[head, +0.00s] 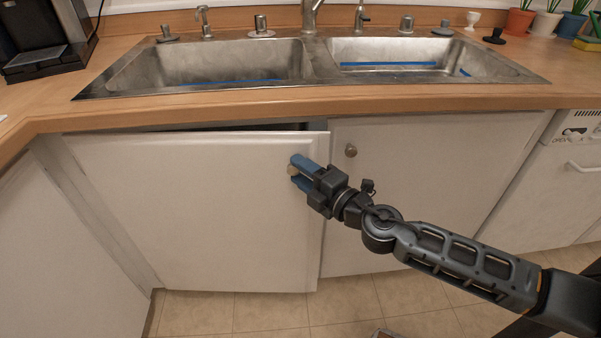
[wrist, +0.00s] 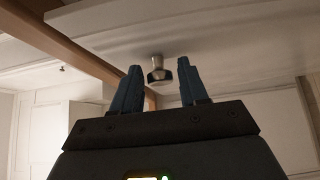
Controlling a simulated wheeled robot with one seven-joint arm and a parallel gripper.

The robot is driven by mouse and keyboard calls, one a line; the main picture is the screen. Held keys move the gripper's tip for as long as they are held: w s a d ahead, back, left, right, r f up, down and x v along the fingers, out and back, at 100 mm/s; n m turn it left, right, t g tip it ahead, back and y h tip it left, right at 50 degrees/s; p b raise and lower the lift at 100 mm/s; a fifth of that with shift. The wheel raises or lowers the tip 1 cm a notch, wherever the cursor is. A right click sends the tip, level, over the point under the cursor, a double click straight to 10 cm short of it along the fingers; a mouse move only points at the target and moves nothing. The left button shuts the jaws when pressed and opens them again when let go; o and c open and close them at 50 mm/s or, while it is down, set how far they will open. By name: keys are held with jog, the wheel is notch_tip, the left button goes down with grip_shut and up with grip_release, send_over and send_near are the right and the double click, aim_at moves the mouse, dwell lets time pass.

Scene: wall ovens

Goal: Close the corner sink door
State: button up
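The white left door (head: 200,210) under the sink stands slightly ajar. A dark gap shows along its top, and its right edge stands out from the cabinet front. My gripper (head: 296,171) is at the upper right of this door, with its blue fingers pointing at the panel. The fingers are apart. In the wrist view the door's metal knob (wrist: 159,69) lies in line with the space between the fingertips (wrist: 161,80). I cannot tell whether the fingers touch the knob or the door.
The right sink door (head: 420,190) with its own knob (head: 351,150) looks shut. A wooden counter edge (head: 300,105) runs above the doors, with a double steel sink (head: 320,62) set in it. A white dishwasher (head: 560,180) stands at right. Tiled floor (head: 270,310) shows below.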

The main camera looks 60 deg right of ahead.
jog(key=shift+o, duration=0.9)
jog(key=shift+w+a, duration=0.1)
jog(key=shift+a, duration=0.05)
jog(key=b+v, duration=0.3)
jog(key=v, duration=0.5)
jog(key=shift+b, duration=0.35)
